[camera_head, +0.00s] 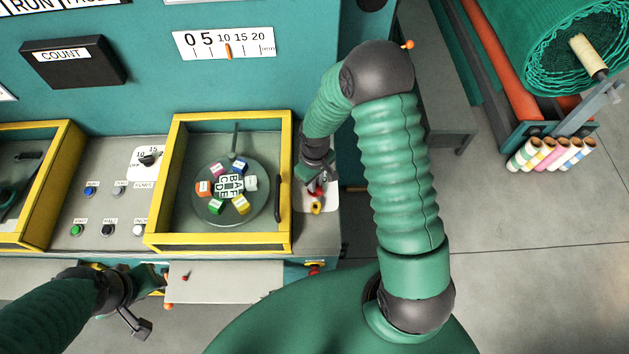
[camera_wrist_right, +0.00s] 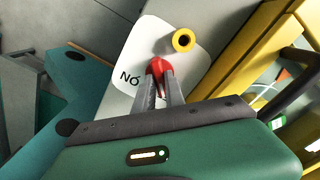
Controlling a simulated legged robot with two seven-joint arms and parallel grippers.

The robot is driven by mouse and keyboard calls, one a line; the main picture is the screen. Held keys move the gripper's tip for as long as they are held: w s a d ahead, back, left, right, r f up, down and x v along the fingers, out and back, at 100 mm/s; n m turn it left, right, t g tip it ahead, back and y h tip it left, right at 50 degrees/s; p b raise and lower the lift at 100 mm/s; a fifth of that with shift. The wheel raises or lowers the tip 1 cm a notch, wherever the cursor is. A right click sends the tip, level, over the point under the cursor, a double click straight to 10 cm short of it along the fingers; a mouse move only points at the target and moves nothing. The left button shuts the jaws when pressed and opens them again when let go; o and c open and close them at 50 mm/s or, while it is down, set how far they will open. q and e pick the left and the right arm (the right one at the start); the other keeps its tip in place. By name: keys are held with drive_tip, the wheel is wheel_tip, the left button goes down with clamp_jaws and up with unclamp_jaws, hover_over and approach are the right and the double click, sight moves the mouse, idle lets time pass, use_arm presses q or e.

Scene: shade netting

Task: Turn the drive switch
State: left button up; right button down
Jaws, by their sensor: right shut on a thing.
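A red switch knob (camera_wrist_right: 156,68) sits on a white plate (camera_wrist_right: 140,50) with partly hidden lettering, of which "NO" can be read in the right wrist view. My right gripper (camera_wrist_right: 160,80) is shut on the red knob, one finger on each side. In the head view my right gripper (camera_head: 318,184) reaches down to the panel at the right of the yellow-framed window, and its wrist hides part of the plate. A yellow round piece (camera_wrist_right: 183,40) stands on the plate beside the knob. My left gripper (camera_head: 150,280) is low at the left, its fingers unclear.
A yellow-framed window (camera_head: 285,185) with a dial of coloured tabs stands close left of my right gripper. A panel with several buttons (camera_head: 107,230) and a black rotary knob (camera_head: 149,160) lies further left. A green netting roll (camera_head: 540,50) and coloured tubes (camera_head: 550,153) are at the right.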

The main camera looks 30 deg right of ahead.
idle(0.3)
drive_tip(key=c, duration=1.4)
unclamp_jaws()
wheel_tip(320, 180, up, 17)
drive_tip(key=b, duration=0.3)
drive_tip(key=shift+f, duration=0.15)
drive_tip(key=shift+d, duration=0.1)
